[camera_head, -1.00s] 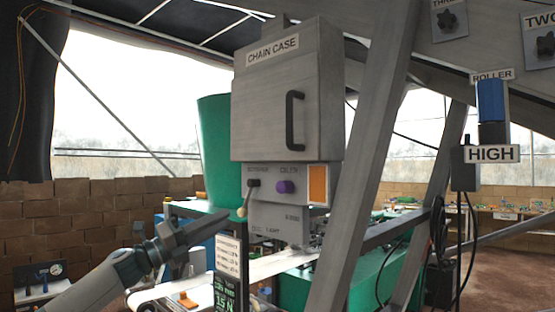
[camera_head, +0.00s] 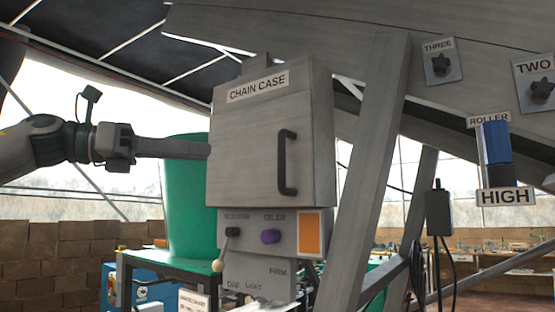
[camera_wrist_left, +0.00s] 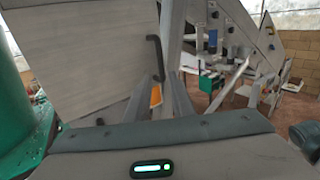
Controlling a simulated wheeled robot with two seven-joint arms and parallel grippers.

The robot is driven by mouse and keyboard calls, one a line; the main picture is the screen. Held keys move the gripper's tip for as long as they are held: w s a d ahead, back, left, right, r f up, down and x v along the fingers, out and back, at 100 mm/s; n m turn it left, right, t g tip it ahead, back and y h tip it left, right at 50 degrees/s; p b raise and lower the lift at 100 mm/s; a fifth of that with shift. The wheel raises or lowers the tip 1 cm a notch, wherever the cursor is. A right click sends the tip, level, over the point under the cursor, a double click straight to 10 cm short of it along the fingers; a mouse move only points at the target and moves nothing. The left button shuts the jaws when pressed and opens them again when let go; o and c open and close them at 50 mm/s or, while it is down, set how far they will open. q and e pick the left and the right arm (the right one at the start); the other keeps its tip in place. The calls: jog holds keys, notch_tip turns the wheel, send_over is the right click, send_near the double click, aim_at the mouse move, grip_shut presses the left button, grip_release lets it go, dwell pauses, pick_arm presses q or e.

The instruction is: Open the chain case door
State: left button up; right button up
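The chain case (camera_head: 240,150) is a grey box with a "CHAIN CASE" label and a black bar handle (camera_head: 287,163) on its door's right side. The door looks closed. In the left wrist view the door (camera_wrist_left: 80,60) fills the upper left, with the handle (camera_wrist_left: 156,57) near the middle. My left gripper (camera_head: 185,148) comes in from the left at door height, its tips beside the case's left edge, away from the handle. Whether they touch the case is unclear. In the left wrist view its fingers are apart with nothing between them. My right gripper is not in view.
Below the case is a control panel with a purple knob (camera_head: 270,237), a lever and an orange square (camera_head: 310,235). A slanted metal post (camera_head: 365,170) stands right of the case. A green bin (camera_head: 185,200) is behind left. A roller switch box (camera_head: 495,145) hangs at right.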

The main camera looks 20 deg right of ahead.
pick_arm(q)
jog(key=shift+d, duration=0.15)
jog(key=p, duration=0.7)
send_over(281, 182)
jog(key=shift+w+d, duration=0.2)
jog(key=shift+w, duration=0.25)
grip_shut()
